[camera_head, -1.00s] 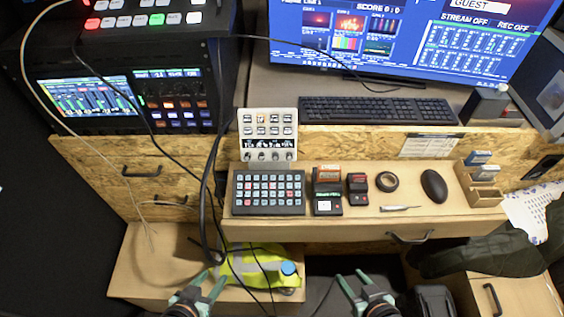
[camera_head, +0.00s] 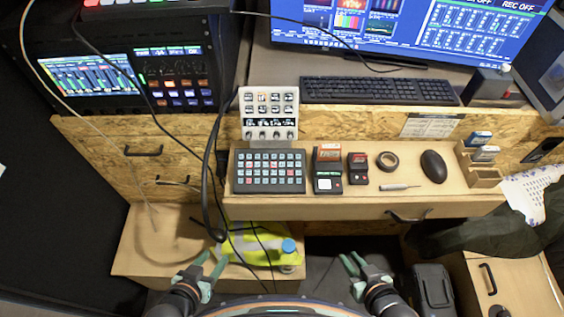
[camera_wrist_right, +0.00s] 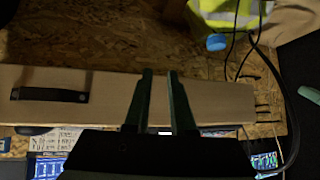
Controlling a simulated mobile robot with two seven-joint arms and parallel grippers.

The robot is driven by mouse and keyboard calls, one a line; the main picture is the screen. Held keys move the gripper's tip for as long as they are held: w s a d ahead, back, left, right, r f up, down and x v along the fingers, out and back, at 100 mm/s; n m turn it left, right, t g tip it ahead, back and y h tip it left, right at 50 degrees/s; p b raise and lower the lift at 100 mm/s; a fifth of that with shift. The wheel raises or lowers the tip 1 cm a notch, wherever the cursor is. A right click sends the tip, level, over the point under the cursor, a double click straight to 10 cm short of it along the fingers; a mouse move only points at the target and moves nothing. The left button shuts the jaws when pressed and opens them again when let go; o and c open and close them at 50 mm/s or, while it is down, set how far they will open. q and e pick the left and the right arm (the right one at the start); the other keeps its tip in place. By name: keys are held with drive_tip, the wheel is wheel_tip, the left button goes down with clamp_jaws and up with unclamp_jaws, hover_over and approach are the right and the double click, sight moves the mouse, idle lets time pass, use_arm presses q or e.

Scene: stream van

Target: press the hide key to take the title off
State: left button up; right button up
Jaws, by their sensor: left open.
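A dark keypad (camera_head: 269,171) with rows of pale, blue and red keys lies on the desk shelf. A white control panel (camera_head: 269,113) with small picture keys and knobs stands behind it. The key labels are too small to read, so I cannot tell which one is hide. The monitor (camera_head: 400,25) is cut off at the top, and no title shows on its visible part. My left gripper (camera_head: 211,262) is open and empty, below the shelf's front edge. My right gripper (camera_head: 351,260) is open and empty, also below the shelf; its two fingers show apart in the right wrist view (camera_wrist_right: 160,78).
Right of the keypad are small boxed devices (camera_head: 328,172), a tape roll (camera_head: 387,161), a screwdriver (camera_head: 399,187) and a mouse (camera_head: 433,166). A black cable (camera_head: 207,190) hangs left of the keypad. A yellow vest (camera_head: 240,244) and blue-capped bottle (camera_head: 288,246) lie below.

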clamp_jaws()
idle(1.3)
